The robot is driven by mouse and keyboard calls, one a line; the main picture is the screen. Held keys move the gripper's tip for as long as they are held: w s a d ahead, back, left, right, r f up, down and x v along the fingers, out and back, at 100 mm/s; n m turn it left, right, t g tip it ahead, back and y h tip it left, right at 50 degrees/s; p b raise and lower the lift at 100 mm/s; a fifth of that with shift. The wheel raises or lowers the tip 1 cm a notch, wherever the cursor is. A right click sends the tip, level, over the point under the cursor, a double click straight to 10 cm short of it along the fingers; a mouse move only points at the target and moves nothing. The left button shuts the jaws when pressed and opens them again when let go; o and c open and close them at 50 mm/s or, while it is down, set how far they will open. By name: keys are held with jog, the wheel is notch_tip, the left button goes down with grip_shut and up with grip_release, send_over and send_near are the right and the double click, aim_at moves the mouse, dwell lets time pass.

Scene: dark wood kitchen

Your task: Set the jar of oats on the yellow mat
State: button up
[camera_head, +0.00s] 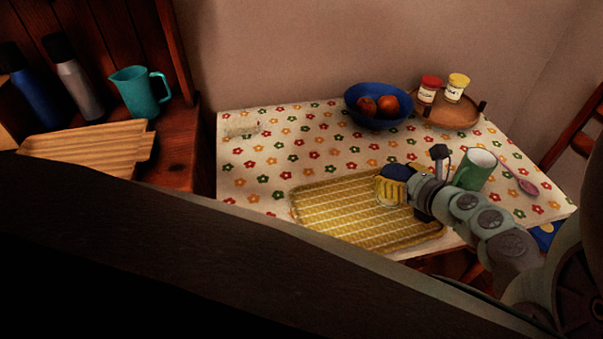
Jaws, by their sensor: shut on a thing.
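The jar of oats (388,192) has a dark blue lid and a pale yellow, ribbed-looking body. It is over the upper right part of the yellow mat (335,215), close to the mat's surface. I cannot tell whether its base touches the mat. My gripper (408,189) comes in from the right and is shut on the jar; its fingers are small and partly hidden. The yellow mat is woven and lies at the front of the flower-patterned table.
A blue bowl of fruit (378,118) and a wooden tray (452,114) with two jars stand at the back. A clear glass (241,126) lies at the left.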

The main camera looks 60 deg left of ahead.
jog(key=shift+s+a, duration=0.2)
jog(key=shift+a, duration=0.35)
jog(key=shift+a+f, duration=0.15)
jog(key=shift+f, duration=1.7)
jog(key=shift+f+b, duration=0.1)
jog(key=shift+b, duration=0.25)
jog(key=o, duration=1.3)
